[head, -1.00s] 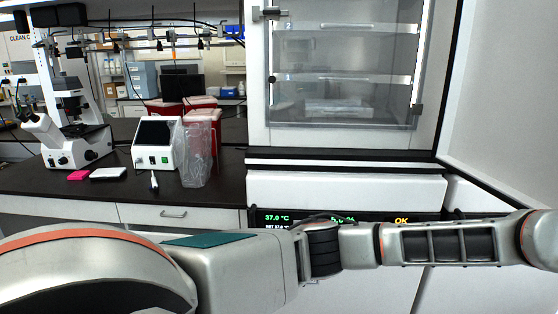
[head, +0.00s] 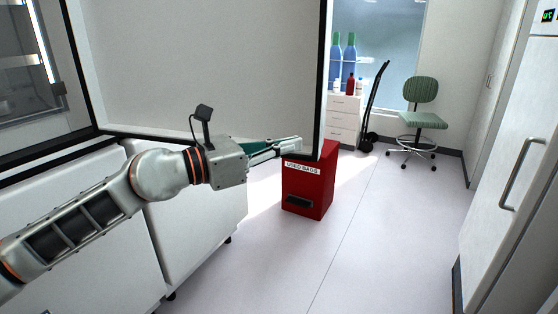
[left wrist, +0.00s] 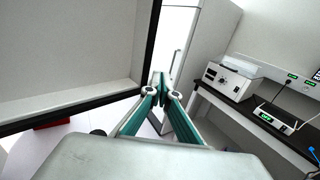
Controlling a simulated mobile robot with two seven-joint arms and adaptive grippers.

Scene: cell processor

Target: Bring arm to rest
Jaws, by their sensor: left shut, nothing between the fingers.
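My left arm (head: 90,215) reaches across the head view from the lower left. Its left gripper (head: 298,143) is at the middle of the head view, beside the lower edge of an open white door panel with a black frame (head: 225,70). The gripper is shut and empty. In the left wrist view its two green-sided fingers (left wrist: 160,85) meet at the tips, and the door panel (left wrist: 70,50) stands to their left. I cannot tell whether the gripper touches the panel. My right gripper is not in view.
A red bin labelled "USED BAGS" (head: 310,185) stands on the floor just beyond the gripper. White cabinets (head: 205,205) are at left, a tall white unit (head: 510,170) at right. A green chair (head: 420,115) and hand truck (head: 374,105) stand behind. The floor between is clear.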

